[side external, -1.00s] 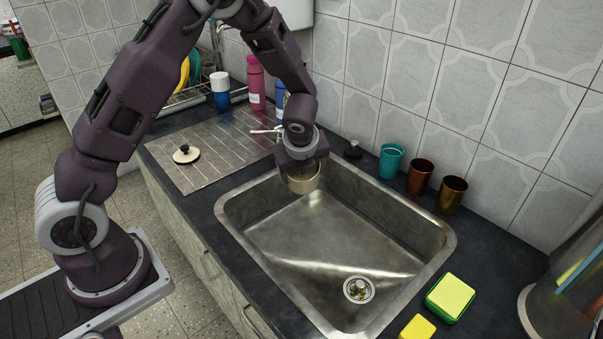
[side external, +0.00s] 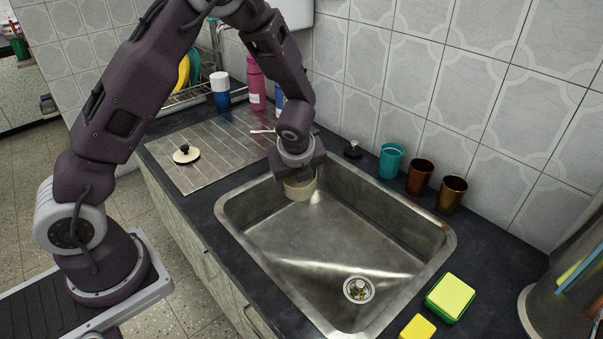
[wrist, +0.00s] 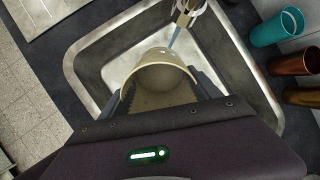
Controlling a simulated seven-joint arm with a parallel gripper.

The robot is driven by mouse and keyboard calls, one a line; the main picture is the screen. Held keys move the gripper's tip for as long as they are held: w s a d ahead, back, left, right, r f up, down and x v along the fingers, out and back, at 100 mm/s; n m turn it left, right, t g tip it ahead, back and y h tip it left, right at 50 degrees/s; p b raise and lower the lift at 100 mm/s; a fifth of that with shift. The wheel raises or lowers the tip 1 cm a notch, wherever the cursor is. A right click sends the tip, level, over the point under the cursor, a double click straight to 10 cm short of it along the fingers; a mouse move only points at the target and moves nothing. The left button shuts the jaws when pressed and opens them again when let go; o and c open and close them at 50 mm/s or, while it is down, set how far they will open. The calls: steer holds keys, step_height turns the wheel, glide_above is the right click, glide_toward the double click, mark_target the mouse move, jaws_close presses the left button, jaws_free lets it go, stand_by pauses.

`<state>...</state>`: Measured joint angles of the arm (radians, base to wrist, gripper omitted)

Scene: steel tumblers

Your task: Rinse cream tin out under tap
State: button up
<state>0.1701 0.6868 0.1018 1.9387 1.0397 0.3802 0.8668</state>
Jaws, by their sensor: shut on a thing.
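The cream tin (side external: 299,190) is in my gripper (side external: 298,181), low over the sink's far left end in the side view. In the wrist view the tin (wrist: 158,88) sits between the two fingers (wrist: 168,86), its round rim and darker inside showing. The gripper is shut on it. A metal tap end (wrist: 186,10) shows at the top of the wrist view, with a thin bluish streak (wrist: 174,38) below it, just beyond the tin's rim. I cannot tell whether the streak is water or whether it enters the tin. My arm largely hides the tap in the side view.
The steel sink (side external: 330,235) is otherwise empty, with residue in its drain strainer (side external: 358,289). Teal (side external: 391,160), copper (side external: 420,176) and bronze (side external: 451,193) tumblers stand along the back wall. A lid (side external: 186,154) lies on the drainboard. Sponges (side external: 451,297) sit at the front right.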

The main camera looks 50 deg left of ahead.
steer(key=s, duration=0.5)
steer(key=shift+s+d, duration=0.3)
stand_by(1.0)
steer(key=s+r, duration=0.4)
steer(key=s, duration=0.1)
steer(key=shift+d, duration=0.3)
stand_by(0.3)
